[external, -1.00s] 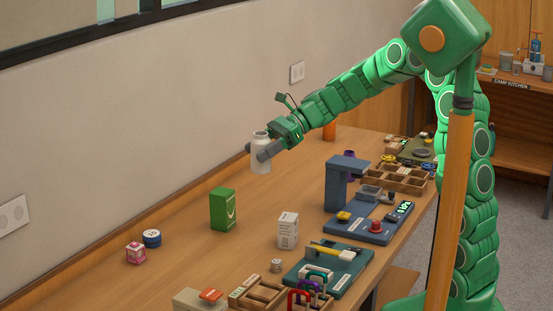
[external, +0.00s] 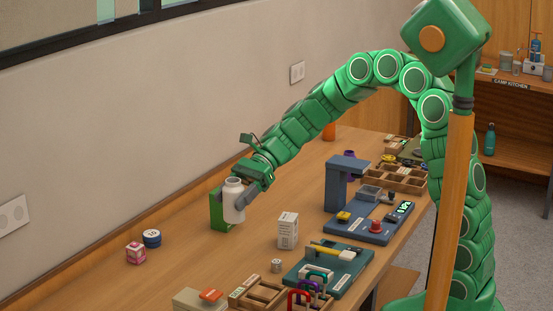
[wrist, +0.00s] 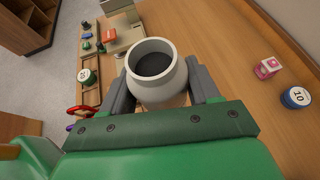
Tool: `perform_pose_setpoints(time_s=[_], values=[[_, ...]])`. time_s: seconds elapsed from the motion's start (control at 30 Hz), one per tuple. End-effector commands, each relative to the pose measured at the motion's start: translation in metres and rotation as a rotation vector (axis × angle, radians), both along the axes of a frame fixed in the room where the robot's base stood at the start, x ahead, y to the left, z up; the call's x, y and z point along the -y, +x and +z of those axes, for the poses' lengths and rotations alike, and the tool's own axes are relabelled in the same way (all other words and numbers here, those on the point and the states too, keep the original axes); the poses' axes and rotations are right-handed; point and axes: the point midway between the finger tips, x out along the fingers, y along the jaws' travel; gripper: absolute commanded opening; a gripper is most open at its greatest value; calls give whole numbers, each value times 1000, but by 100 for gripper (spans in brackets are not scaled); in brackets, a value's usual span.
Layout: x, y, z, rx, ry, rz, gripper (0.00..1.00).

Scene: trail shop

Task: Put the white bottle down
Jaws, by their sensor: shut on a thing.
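The white bottle (external: 233,203) is upright between the fingers of my gripper (external: 240,205), in front of the green box in the external view. In the wrist view the bottle (wrist: 157,72) shows its round open mouth with a dark inside, and my gripper (wrist: 160,88) has a grey finger against each side of it. I cannot tell whether the bottle's base touches the table.
A green box (external: 217,212) stands partly hidden behind the bottle. A white carton (external: 288,231) stands to the right. A pink box (external: 136,253) and blue disc (external: 152,239) lie to the left, with bare wood (external: 190,265) nearby. A blue press (external: 345,185) stands farther right.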

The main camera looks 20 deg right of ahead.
Motion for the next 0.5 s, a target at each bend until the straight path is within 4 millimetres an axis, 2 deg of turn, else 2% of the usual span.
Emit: perform_pose_setpoints(time_s=[0.03,0.2,0.5], values=[[0,0,-12,-5,0,0,23],[0,1,-42,-1,-2,-2,23],[-9,8,-60,2,1,-2,23]])
